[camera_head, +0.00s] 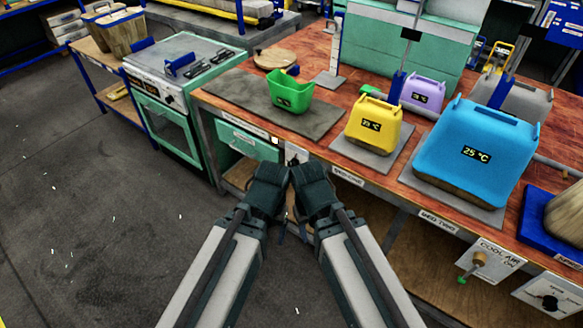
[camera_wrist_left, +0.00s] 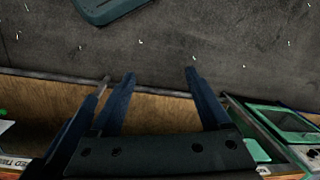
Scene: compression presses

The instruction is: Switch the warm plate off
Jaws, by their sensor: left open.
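A dark grey flat plate (camera_head: 318,122), which looks like the warm plate, lies on the red bench top with a green open container (camera_head: 291,93) standing on it. A small light panel (camera_head: 297,155) sits below the plate's front edge, mostly hidden behind my grippers; its switch and setting cannot be made out. My left gripper (camera_head: 281,176) is just below and in front of that panel. It is open and empty, its two fingers apart in the left wrist view (camera_wrist_left: 160,78). My right gripper (camera_head: 304,174) is close beside it; its finger opening cannot be seen.
Yellow (camera_head: 373,122), purple (camera_head: 422,92) and blue (camera_head: 480,150) containers stand on the bench to the right. A cool air panel (camera_head: 490,262) with a knob hangs below the right bench edge. A green oven (camera_head: 175,125) stands left. The floor at left is clear.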

